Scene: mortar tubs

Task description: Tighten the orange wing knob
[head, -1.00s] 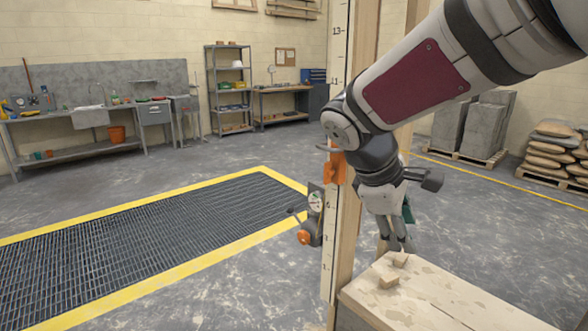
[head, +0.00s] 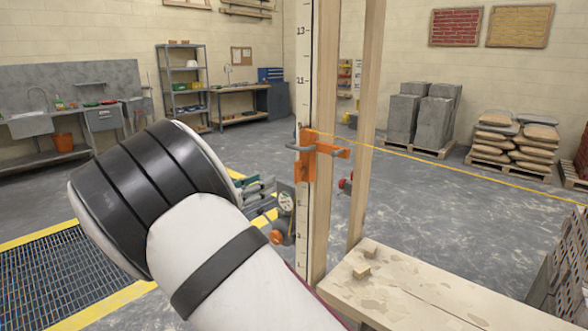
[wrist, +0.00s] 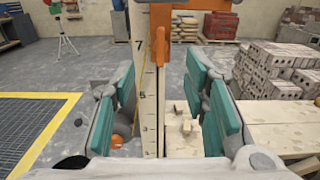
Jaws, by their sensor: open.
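An orange bracket (head: 308,165) with a grey bar is fixed on the marked upright board (head: 302,90). In the wrist view, an upright orange wing-shaped piece, seemingly the wing knob (wrist: 161,48), stands at the board's face, above the space between my fingers. My gripper (wrist: 168,105) is open, its teal pads wide apart, with the board (wrist: 149,75) showing between them. The pads touch nothing that I can make out. In the head view my gripper (head: 258,188) is left of the board, below the bracket, partly hidden by my arm.
A gauge device (head: 286,205) with a round orange knob (head: 276,237) is low on the board. A wooden bench (head: 440,295) with small blocks stands right. Bricks (wrist: 280,65) are stacked at right. Open floor lies beyond, with a yellow-edged grate (head: 45,280) left.

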